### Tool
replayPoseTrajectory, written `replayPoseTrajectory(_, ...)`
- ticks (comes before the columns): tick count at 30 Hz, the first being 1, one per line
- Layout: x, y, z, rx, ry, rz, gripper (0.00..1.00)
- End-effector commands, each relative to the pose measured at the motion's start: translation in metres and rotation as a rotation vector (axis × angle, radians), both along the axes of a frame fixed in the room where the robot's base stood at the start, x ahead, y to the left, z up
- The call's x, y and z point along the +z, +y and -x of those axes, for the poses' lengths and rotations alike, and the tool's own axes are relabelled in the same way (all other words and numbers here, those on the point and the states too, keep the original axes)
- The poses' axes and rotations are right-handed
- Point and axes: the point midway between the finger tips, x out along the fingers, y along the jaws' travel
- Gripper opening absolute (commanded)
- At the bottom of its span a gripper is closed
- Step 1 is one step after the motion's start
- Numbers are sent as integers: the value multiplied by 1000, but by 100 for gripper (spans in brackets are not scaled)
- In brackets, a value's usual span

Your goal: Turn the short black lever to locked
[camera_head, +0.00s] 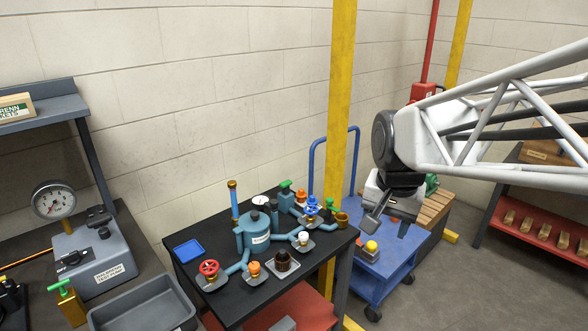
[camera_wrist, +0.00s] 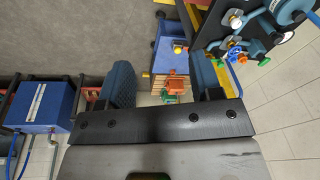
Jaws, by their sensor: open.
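My gripper (camera_head: 388,222) hangs open and empty at the right of the head view, above the blue cart. In the wrist view its two dark fingers (camera_wrist: 163,88) stand wide apart with nothing between them. A grey box (camera_head: 105,268) with a label reading something like "test pump" stands at the left. It has a short black lever (camera_head: 72,259) beside an "OFF" mark and a black knob-like part (camera_head: 99,216) on top. I cannot tell which of these is the lever meant, and I read no "locked" mark. My gripper is far to the right of both.
A black-topped table (camera_head: 222,312) in the middle carries a teal vessel (camera_head: 256,238) with pipes and several coloured valves. A yellow post (camera_head: 341,110) rises behind it. A blue cart (camera_head: 390,262) stands right of the table. A grey tray (camera_head: 145,305) lies before the box.

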Motion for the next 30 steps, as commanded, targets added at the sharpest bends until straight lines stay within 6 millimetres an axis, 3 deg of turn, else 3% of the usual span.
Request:
replayPoseTrajectory(16, -4, 54, -130, -328, 56, -56, 59)
replayPoseTrajectory(30, -34, 116, -234, -615, 100, -83, 59)
